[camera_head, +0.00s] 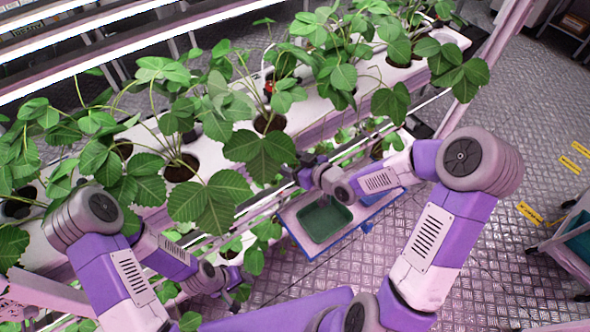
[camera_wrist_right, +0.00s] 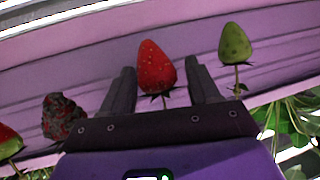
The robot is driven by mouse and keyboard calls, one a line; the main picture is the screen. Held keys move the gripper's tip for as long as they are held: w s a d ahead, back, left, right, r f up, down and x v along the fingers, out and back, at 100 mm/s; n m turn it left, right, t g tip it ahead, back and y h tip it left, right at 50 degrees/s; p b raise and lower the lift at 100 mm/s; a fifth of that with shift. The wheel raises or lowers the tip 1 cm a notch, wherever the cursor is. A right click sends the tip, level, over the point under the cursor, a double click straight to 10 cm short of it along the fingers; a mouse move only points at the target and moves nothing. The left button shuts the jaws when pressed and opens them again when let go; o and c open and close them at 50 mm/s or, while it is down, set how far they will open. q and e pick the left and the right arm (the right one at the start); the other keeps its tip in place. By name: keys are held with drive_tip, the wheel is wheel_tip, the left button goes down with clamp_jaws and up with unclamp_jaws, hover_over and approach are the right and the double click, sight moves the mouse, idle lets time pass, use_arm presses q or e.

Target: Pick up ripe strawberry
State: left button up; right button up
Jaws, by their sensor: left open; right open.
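A ripe red strawberry (camera_wrist_right: 157,68) points up in the right wrist view, with its calyx and stem below. My right gripper (camera_wrist_right: 162,76) is open, with one finger on each side of this strawberry. A green unripe strawberry (camera_wrist_right: 235,45) is just right of the right finger. A dark, rotten-looking berry (camera_wrist_right: 62,116) is to the left, and a part-red, part-green berry (camera_wrist_right: 9,141) is at the left edge. In the head view, my right gripper (camera_head: 308,172) is at the rack's near side, its fingers hard to make out. My left gripper (camera_head: 236,292) is open, low beside the rack.
Leafy strawberry plants grow from holes in a long white planter (camera_head: 215,150). A green tray (camera_head: 325,219) sits on a small blue-edged stand below my right wrist. A cart (camera_head: 566,237) stands at the right. The metal floor between is clear.

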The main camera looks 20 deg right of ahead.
drive_tip(key=c, duration=0.6)
drive_tip(key=shift+r, duration=0.1)
drive_tip(key=shift+r, duration=0.2)
drive_tip(key=shift+c, duration=0.2)
drive_tip(key=shift+s+d+p, duration=0.25)
drive_tip(key=shift+d+p, duration=0.05)
drive_tip(key=shift+c, duration=0.4)
drive_tip(key=s+d, duration=0.1)
drive_tip(key=s, duration=0.1)
drive_tip(key=s+d+p, duration=0.1)
drive_tip(key=s, duration=0.1)
drive_tip(key=s+d, duration=0.2)
drive_tip(key=shift+s+r, duration=0.1)
drive_tip(key=shift+s, duration=0.05)
clamp_jaws()
drive_tip(key=s+d+p, duration=0.5)
drive_tip(key=s+p, duration=0.3)
drive_tip(key=p, duration=0.1)
drive_tip(key=shift+s+d+p, duration=0.15)
drive_tip(key=shift+d+p, duration=0.05)
drive_tip(key=shift+p, duration=0.2)
